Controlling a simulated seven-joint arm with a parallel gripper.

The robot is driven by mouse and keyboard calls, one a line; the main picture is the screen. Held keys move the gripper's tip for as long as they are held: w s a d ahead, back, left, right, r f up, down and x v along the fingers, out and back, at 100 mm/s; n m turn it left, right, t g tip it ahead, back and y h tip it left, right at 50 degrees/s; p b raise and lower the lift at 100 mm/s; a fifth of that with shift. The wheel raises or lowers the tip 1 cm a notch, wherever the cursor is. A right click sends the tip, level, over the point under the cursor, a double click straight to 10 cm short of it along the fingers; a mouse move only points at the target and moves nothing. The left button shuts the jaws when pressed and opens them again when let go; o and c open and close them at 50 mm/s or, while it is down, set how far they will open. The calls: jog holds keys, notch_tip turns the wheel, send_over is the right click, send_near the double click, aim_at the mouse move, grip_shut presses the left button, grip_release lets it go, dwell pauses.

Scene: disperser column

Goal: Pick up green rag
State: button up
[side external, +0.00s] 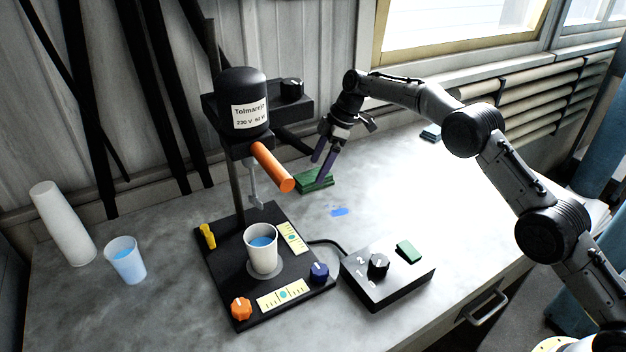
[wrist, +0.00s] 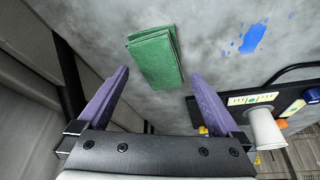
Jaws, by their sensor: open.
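The green rag (side external: 315,181) lies folded flat on the table behind the disperser's base in the side view. In the wrist view the green rag (wrist: 155,57) lies just beyond my fingertips, roughly between them. My gripper (side external: 322,167) points down with its purple fingers close above the rag in the side view. The fingers of my gripper (wrist: 158,75) are spread apart with nothing between them in the wrist view. I cannot tell the exact height of the fingertips over the rag.
The disperser column (side external: 242,105) with its orange handle (side external: 272,167) stands left of my gripper. A white cup (side external: 261,248) with blue liquid is on its base. A black control box (side external: 387,273) is nearer. A blue spill (side external: 340,212) lies near the rag.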

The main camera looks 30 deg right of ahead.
jog(key=x, duration=0.2)
jog(key=shift+w+a+f, duration=0.1)
jog(key=shift+a+f, duration=0.05)
jog(key=shift+f, duration=0.15)
jog(key=c, duration=1)
jog(key=shift+r, duration=0.3)
jog(key=c, duration=0.3)
jog(key=shift+r, duration=0.7)
jog(key=shift+c, duration=0.2)
jog(key=s+r, duration=0.1)
jog(key=r, duration=0.1)
jog(key=s+r, duration=0.3)
jog(key=r, duration=0.2)
jog(key=shift+s+d, duration=0.35)
jog(key=shift+d, duration=0.05)
jog(key=s+r, duration=0.1)
jog(key=s, duration=0.2)
jog(key=s+d+r, duration=0.1)
jog(key=s, duration=0.2)
jog(key=s+r, duration=0.2)
jog(key=s, duration=0.1)
jog(key=shift+s+d, duration=0.1)
jog(key=shift+d, duration=0.1)
